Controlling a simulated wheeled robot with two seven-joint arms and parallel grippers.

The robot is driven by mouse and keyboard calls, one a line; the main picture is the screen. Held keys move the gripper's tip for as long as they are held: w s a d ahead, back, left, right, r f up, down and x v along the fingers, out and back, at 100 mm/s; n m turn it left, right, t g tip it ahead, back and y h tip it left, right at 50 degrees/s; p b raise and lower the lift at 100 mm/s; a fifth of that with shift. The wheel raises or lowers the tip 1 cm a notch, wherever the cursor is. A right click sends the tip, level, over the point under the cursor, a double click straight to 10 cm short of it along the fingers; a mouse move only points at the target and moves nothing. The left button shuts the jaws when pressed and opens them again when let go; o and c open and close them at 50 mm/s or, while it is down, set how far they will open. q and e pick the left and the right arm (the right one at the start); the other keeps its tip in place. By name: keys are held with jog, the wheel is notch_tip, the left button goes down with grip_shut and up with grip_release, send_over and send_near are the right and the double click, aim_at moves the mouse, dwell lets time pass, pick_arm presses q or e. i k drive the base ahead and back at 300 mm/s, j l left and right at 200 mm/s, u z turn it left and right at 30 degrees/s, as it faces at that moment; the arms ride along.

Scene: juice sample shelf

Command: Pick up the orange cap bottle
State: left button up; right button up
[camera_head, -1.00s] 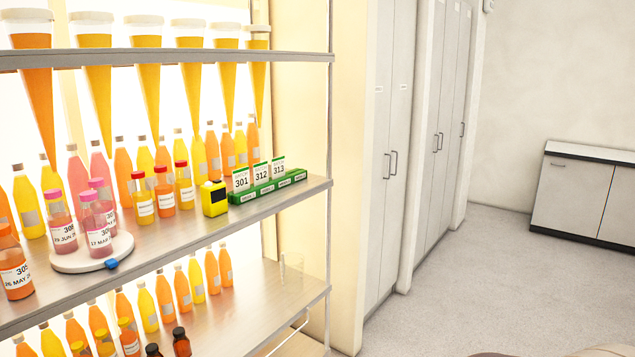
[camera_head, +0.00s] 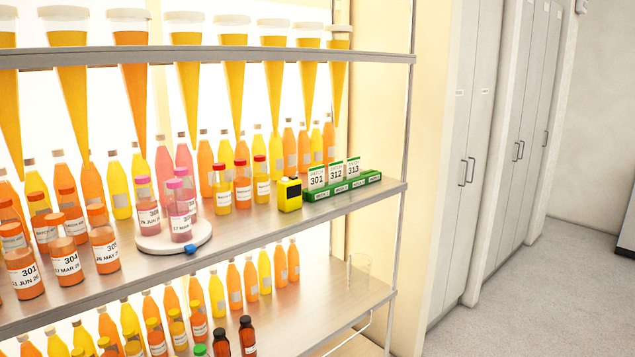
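Several orange cap bottles with dated labels stand upright on the middle shelf at the left. They include one marked 304 (camera_head: 67,261), one marked 301 (camera_head: 24,272) and one at the right of the group (camera_head: 104,248) whose number I cannot read surely. Another orange-capped bottle (camera_head: 72,222) stands behind them, partly hidden. Neither of my grippers shows in the head view.
A round white turntable (camera_head: 160,245) with pink-capped bottles stands to the right. Red-capped bottles (camera_head: 242,187), a yellow device (camera_head: 290,195) and a green card holder (camera_head: 345,187) follow along the shelf (camera_head: 270,222). Cones hang above. Open floor (camera_head: 540,300) lies at right.

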aim_at(18, 253)
jog(key=i+l, duration=0.4)
jog(key=i, duration=0.15)
jog(key=i+l+u, duration=0.1)
jog(key=u, duration=0.4)
jog(key=i+l+u, duration=0.15)
jog(key=u, duration=0.35)
jog(key=i+l+u, duration=0.1)
jog(key=l+u, duration=0.2)
jog(key=u, duration=0.2)
jog(key=l+u, duration=0.2)
jog(key=u, duration=0.7)
jog(key=i+l, duration=0.05)
